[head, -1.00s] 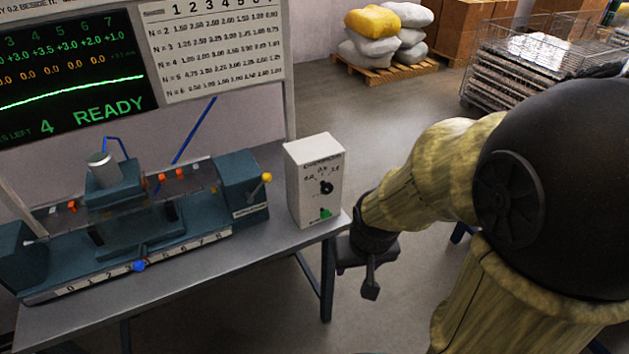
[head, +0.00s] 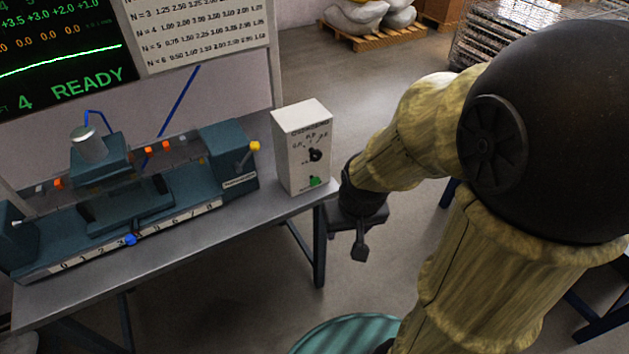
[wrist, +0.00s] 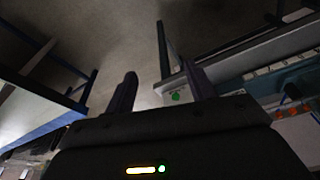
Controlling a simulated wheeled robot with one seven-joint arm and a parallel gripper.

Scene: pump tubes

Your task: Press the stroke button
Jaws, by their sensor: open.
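The white control box (head: 303,148) stands at the right end of the bench, with a black knob (head: 315,155) on its front. The green button (head: 315,181), which I take for the stroke button, sits low on that front. It also shows in the wrist view as a green spot (wrist: 175,96) between the fingers, nearer the right one. My gripper (head: 352,240) is right of the box and lower in the picture, past the bench's end and apart from the button. In the wrist view its two fingers (wrist: 160,85) are spread, with nothing held between them.
The teal pump rig (head: 130,195) with its numbered scale stands on the grey bench (head: 170,255), left of the box. A screen (head: 60,70) reading READY is behind it. A blue lever knob (head: 130,240) is at the rig's front. Open floor (head: 390,230) lies right of the bench.

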